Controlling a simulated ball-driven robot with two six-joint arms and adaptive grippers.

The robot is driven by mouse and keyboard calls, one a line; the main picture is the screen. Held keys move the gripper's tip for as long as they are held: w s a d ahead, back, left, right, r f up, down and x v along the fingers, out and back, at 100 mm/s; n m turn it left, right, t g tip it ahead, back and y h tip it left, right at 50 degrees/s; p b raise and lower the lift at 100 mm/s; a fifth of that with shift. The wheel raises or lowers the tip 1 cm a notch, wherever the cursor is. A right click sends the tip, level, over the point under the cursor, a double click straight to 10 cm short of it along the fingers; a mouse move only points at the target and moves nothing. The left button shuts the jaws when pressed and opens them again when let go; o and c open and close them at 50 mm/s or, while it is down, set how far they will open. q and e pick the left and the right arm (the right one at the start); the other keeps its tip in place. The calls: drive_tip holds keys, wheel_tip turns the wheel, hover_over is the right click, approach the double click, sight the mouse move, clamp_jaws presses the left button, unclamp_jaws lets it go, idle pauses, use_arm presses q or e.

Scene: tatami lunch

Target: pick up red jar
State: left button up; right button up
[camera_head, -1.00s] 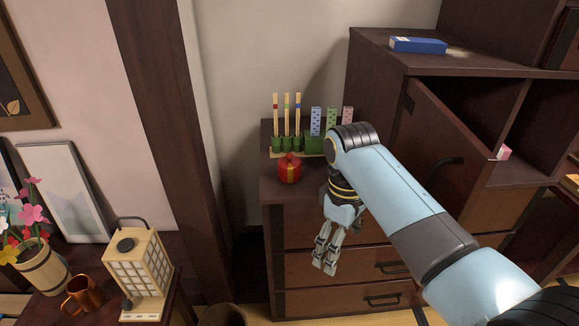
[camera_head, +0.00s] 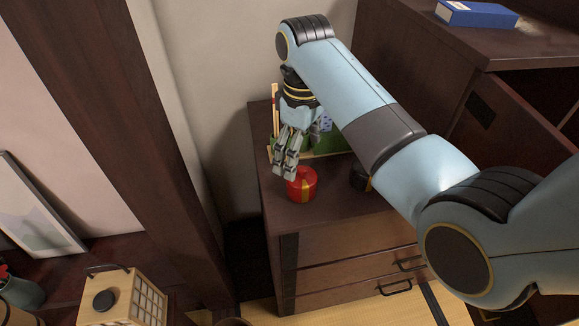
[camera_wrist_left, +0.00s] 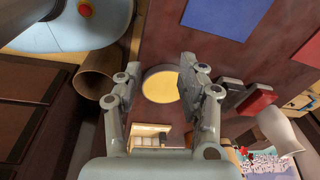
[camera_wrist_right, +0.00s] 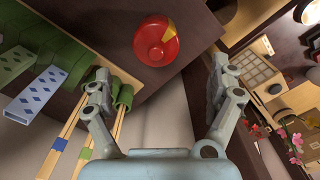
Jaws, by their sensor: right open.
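The red jar (camera_head: 303,188), round with a gold band, stands on top of the dark wooden chest (camera_head: 345,205) near its left front corner. My right gripper (camera_head: 284,166) is open and points down just behind and left of the jar, its fingertips overlapping the jar's edge in the head view. In the right wrist view the jar (camera_wrist_right: 152,48) lies beyond the fingertips, between their lines, with nothing between the fingers (camera_wrist_right: 160,85). I cannot tell whether a finger touches it. My left gripper (camera_wrist_left: 160,75) is open and empty in its wrist view; it is not in the head view.
Green holders with sticks and patterned cards (camera_wrist_right: 45,85) stand close behind the jar. A dark item with a yellow mark (camera_head: 360,177) sits right of it, partly behind my arm. A taller cabinet (camera_head: 440,50) bears a blue box (camera_head: 476,14). A lantern (camera_head: 122,298) stands lower left.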

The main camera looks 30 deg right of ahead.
sight(300, 169)
drive_tip(key=shift+f, duration=0.35)
wheel_tip(300, 169, down, 4)
drive_tip(key=shift+r, duration=0.1)
drive_tip(key=shift+f, duration=0.4)
drive_tip(key=f, duration=0.4)
drive_tip(key=shift+d+f+b, duration=0.2)
drive_tip(key=shift+d+b, duration=0.1)
drive_tip(key=shift+f, duration=0.5)
drive_tip(key=c, duration=0.4)
use_arm(q)
drive_tip(key=shift+s+f, duration=0.35)
drive_tip(key=shift+s, duration=0.25)
use_arm(e)
drive_tip(key=c, duration=1)
